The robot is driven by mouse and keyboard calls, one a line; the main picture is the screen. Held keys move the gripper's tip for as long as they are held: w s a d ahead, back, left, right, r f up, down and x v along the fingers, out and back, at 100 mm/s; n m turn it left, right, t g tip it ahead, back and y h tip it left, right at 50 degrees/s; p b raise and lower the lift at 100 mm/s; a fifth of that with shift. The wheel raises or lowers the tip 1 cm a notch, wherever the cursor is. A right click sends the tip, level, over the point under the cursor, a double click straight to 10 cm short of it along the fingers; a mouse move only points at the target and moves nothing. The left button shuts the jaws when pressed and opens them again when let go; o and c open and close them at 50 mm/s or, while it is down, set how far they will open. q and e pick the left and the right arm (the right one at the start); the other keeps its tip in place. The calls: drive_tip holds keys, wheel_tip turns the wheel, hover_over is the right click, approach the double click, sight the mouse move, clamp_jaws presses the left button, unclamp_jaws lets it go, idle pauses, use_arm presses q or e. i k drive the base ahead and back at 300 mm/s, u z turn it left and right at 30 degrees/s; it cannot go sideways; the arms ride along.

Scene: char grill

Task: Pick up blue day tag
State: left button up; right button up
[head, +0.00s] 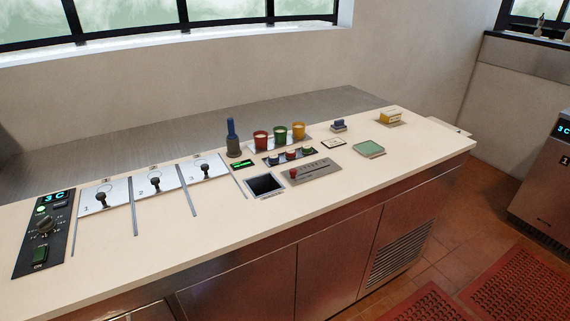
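A small dark blue block (338,125) sits on the far right part of the cream counter, to the right of the coloured cups. I cannot tell at this size whether it is the blue day tag. A taller blue-topped object (232,138) stands upright left of the cups, and it is also blue. Neither of my grippers shows in the head view.
The cream counter (200,233) holds a red cup (261,139), green cup (280,133), yellow cup (298,131), green square pad (368,149), yellow box (390,118) and black control panel (45,232). The counter's front strip is clear. Red mats (525,290) lie on the floor.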

sight(273, 158)
drive_tip(key=z, duration=0.95)
drive_tip(key=i, duration=1.1)
drive_tip(key=u, duration=2.05)
